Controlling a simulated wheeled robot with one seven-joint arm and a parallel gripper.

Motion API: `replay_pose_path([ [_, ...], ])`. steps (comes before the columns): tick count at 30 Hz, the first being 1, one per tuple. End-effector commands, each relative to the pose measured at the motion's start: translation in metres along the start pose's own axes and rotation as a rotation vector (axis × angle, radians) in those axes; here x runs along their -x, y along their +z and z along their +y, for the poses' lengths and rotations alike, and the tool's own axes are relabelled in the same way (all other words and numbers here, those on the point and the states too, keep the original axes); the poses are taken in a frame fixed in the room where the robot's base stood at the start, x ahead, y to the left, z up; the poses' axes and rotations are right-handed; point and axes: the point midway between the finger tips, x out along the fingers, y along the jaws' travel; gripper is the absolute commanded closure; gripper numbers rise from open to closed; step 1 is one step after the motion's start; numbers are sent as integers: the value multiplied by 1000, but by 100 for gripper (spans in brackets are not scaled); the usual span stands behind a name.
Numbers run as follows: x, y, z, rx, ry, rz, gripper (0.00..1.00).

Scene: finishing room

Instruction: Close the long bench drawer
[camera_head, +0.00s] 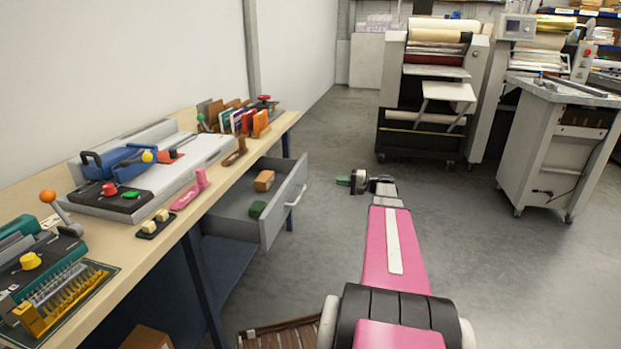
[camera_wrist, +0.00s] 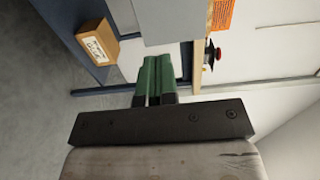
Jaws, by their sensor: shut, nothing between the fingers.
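The long bench drawer (camera_head: 275,222) is grey and stands pulled out from under the bench (camera_head: 150,235), left of centre in the head view. Its front carries a pale bar handle (camera_head: 296,196). A brown block (camera_head: 264,181) and a green block (camera_head: 257,209) lie inside it. My gripper (camera_head: 343,181) is to the right of the drawer front, apart from it, with its green fingers pointing left. In the wrist view my gripper's fingers (camera_wrist: 157,78) are together and empty. A plain grey panel (camera_wrist: 172,20) lies beyond them, probably part of the drawer.
The bench top holds a blue-handled machine (camera_head: 125,165), a binding machine (camera_head: 45,275) and upright coloured cards (camera_head: 235,118). A cardboard box (camera_head: 147,338) is low under the bench. Large machines (camera_head: 430,90) stand at the back. Grey floor (camera_head: 330,135) is clear around my gripper.

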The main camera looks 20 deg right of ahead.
Motion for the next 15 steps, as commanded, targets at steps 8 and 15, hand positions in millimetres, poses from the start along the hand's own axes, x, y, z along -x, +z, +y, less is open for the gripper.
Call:
replay_pose_path([
  [8,-19,-3,-4,4,-20,4,100],
  [15,-63,-3,-4,3,-18,4,100],
])
